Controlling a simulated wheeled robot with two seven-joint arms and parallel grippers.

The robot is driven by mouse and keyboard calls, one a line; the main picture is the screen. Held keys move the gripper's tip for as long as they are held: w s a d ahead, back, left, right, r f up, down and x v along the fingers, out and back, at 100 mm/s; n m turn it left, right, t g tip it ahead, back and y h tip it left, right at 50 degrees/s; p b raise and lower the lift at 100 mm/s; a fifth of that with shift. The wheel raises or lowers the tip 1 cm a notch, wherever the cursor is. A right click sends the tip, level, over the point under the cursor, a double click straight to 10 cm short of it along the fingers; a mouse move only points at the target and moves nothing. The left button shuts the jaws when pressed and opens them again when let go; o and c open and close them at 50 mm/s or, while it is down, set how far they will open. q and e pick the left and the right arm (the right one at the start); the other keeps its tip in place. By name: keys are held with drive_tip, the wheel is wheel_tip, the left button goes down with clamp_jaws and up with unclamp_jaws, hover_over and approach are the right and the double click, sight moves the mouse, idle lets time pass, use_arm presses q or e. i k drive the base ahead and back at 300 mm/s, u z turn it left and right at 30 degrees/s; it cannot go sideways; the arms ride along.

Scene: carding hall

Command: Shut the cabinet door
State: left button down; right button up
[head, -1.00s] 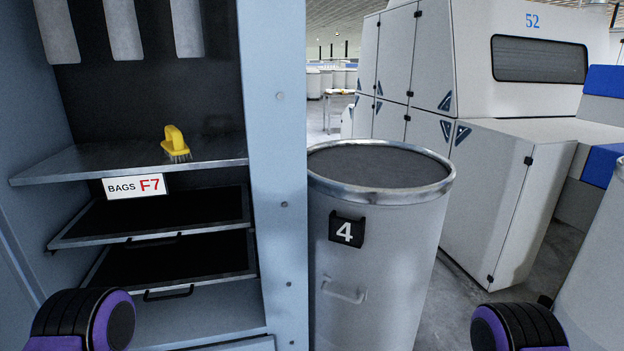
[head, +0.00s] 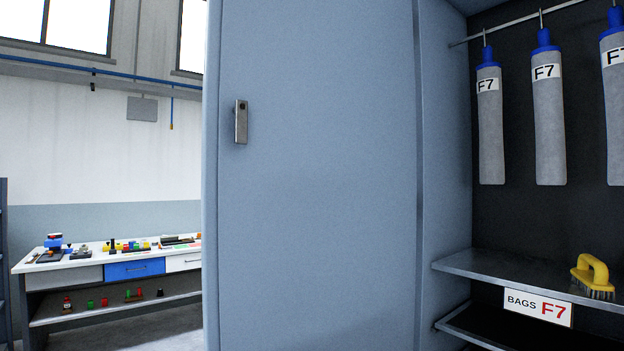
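The cabinet door (head: 318,190) is a tall blue-grey panel standing open in the middle of the head view. Its small metal handle (head: 241,122) is near the panel's left edge. The open cabinet (head: 446,150) is at the right, with its dark interior exposed. Inside it hang several grey bags with blue tops. A yellow brush (head: 592,275) rests on the shelf (head: 480,264), above a "BAGS F7" label. Neither of my grippers shows in the view now.
A workbench (head: 100,262) with small coloured items and a lower shelf stands at the far left by the wall (head: 100,150). Some bare floor shows in front of the bench. A dark upright edge (head: 3,260) shows at the far left.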

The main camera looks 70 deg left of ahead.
sight(309, 225)
drive_tip(key=k, duration=0.15)
drive_tip(key=z, duration=1.8)
drive_tip(key=k, duration=3)
drive_tip(key=u, duration=1.75)
drive_tip(key=i, duration=1.7)
